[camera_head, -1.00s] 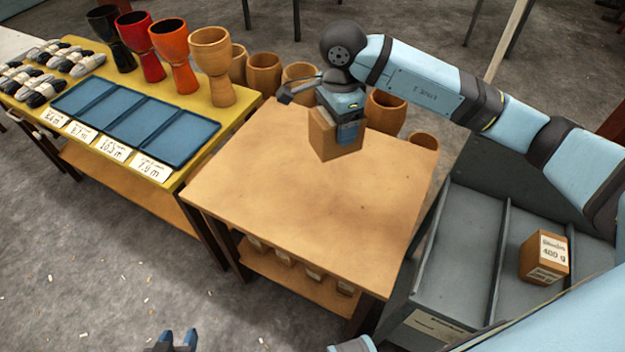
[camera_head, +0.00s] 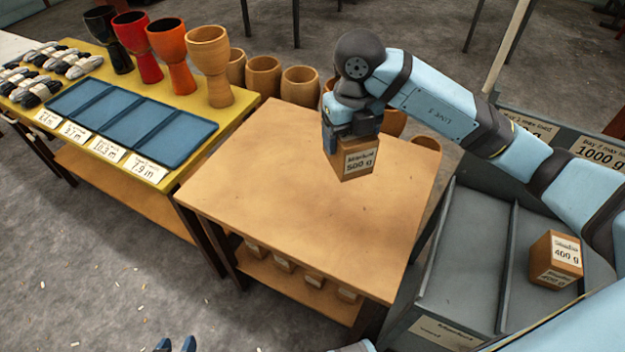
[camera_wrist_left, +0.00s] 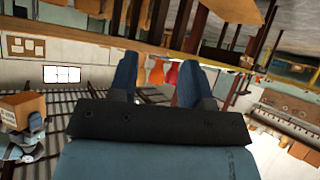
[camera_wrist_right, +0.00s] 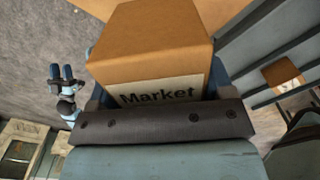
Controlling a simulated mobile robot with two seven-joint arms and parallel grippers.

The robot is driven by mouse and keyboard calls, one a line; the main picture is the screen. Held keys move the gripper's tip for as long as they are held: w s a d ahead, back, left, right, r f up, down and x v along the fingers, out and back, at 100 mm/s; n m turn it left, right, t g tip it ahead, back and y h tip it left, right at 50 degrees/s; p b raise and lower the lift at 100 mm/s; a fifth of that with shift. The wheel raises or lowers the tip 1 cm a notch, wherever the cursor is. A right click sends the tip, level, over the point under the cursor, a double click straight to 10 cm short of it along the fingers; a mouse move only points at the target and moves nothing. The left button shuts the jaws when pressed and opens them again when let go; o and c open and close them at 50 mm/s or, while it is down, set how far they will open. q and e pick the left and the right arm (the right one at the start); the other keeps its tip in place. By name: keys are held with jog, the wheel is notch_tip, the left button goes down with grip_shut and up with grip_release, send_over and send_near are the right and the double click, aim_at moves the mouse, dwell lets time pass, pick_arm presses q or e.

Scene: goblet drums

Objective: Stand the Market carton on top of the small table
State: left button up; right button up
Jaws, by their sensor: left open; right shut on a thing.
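The Market carton (camera_head: 357,161) is a brown box with a white label, held in the head view above the back part of the small table (camera_head: 290,215). In the right wrist view the carton (camera_wrist_right: 150,45) fills the jaws and its label reads "Market". My right gripper (camera_head: 351,135) is shut on it from above. Whether the carton's underside touches the tabletop cannot be told for sure; it looks held above it. My left gripper (camera_head: 175,344) shows only its fingertips at the bottom edge of the head view. In the left wrist view its fingers (camera_wrist_left: 155,85) are apart and empty.
The small table's top is otherwise bare; several small cartons sit on its lower shelf (camera_head: 300,275). A yellow table (camera_head: 165,180) with blue trays and goblet drums (camera_head: 210,65) stands left. A grey sectioned bin (camera_head: 465,250) with another carton (camera_head: 556,260) stands right.

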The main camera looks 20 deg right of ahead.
jog(key=shift+f, duration=0.15)
notch_tip(320, 180, down, 20)
jog(key=shift+r+b, duration=0.2)
jog(key=shift+b, duration=0.65)
jog(key=shift+f, duration=0.1)
jog(key=shift+f, duration=0.15)
jog(key=o, duration=1.3)
jog(key=shift+c, duration=0.2)
notch_tip(320, 180, up, 12)
jog(key=shift+r+p, duration=0.25)
jog(key=shift+p, duration=0.2)
